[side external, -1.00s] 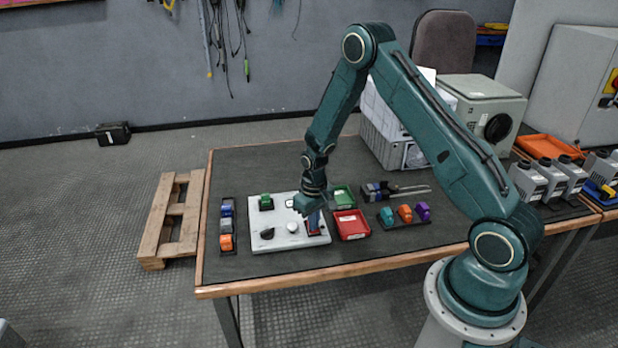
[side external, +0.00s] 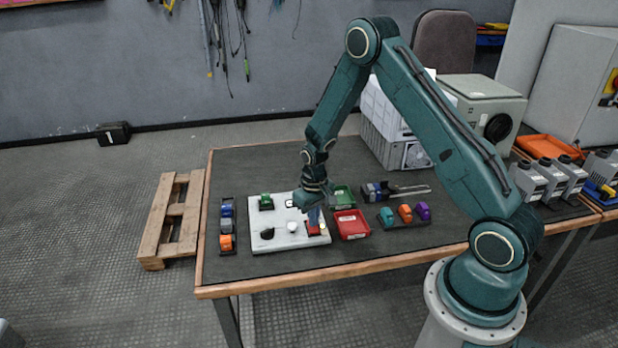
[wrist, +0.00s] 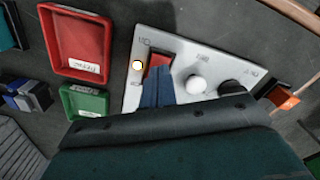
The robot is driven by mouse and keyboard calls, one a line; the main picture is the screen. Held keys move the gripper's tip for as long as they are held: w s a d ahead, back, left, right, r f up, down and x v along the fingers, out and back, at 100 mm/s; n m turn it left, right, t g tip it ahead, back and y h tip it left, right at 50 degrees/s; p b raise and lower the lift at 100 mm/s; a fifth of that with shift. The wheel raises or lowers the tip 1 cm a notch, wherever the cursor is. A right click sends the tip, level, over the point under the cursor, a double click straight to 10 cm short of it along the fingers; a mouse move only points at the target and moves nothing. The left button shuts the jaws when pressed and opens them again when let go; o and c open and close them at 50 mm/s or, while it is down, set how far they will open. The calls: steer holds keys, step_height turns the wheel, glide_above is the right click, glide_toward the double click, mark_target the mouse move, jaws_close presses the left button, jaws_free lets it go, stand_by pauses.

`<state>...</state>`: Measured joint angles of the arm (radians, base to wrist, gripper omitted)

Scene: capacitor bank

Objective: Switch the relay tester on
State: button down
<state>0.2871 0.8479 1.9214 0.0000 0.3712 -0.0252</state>
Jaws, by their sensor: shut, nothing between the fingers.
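The white panel (side external: 275,240), which I take for the relay tester, lies flat on the table. It carries a red rocker switch (wrist: 158,61), a white knob (wrist: 195,84) and a dark knob (wrist: 230,88). A small round lamp (wrist: 138,65) beside the red switch looks bright, whitish with an orange rim. My gripper (wrist: 156,92) is shut and empty, with its blue fingers at the red switch and hiding part of it. In the side external view my gripper (side external: 313,218) points down over the panel's right end. Whether the tips touch the switch is unclear.
A red tray (side external: 352,224) and a green tray (side external: 343,196) stand close to the panel's right side. A rack of coloured blocks (side external: 227,228) is on the left, another (side external: 404,214) on the right. The front table strip is clear.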

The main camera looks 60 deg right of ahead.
steer(key=shift+r, duration=2.6)
step_height(320, 180, up, 10)
steer(key=t, duration=0.1)
glide_above(313, 229)
steer(key=s+a, duration=0.2)
steer(key=a, duration=0.1)
steer(key=s+a+r+n+t, duration=0.1)
steer(key=s+a+r, duration=0.15)
steer(key=r, duration=0.25)
steer(key=s+a+r+t, duration=0.1)
steer(key=s+r, duration=0.2)
steer(key=r, duration=0.3)
steer(key=s+a+r+n+t, duration=0.1)
steer(key=s+a+r, duration=0.2)
steer(key=s, duration=0.5)
steer(key=s+a+r+n+t, duration=0.1)
steer(key=s+a+r, duration=0.1)
steer(key=s+r, duration=0.3)
steer(key=shift+s+a+r+t, duration=0.15)
steer(key=shift+s+a+t, duration=0.2)
steer(key=shift+s, duration=1.5)
steer(key=shift+w, duration=0.1)
